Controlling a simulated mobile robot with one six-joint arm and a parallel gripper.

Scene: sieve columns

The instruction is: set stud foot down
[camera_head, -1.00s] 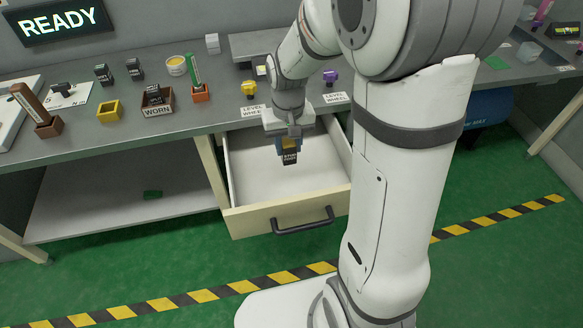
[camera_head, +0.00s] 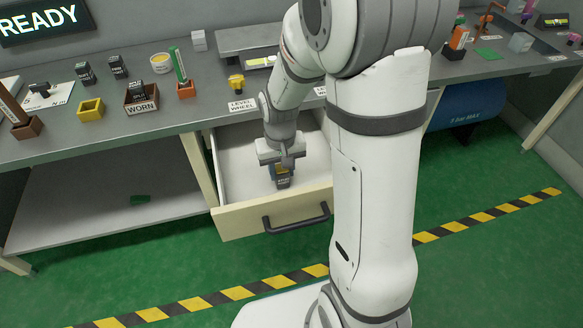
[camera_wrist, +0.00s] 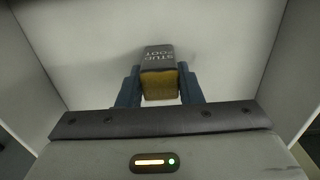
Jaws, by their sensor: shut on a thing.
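The stud foot (camera_head: 283,182) is a small dark block with a white "STUD FOOT" label and a yellow part. It also shows in the wrist view (camera_wrist: 158,58), with its yellow face toward the camera. My gripper (camera_head: 281,170) is shut on it, with a blue finger on each side; the fingers also show in the wrist view (camera_wrist: 158,88). The block is low inside the open drawer (camera_head: 272,211), over its pale floor. I cannot tell whether it touches the floor.
The drawer is pulled out, and no other thing shows in it. Its walls stand close around my gripper. On the bench (camera_head: 70,148) are a yellow open box (camera_head: 90,109), a WORN tray (camera_head: 142,106) and a yellow level wheel (camera_head: 236,83). A green piece (camera_head: 140,199) lies on the lower shelf.

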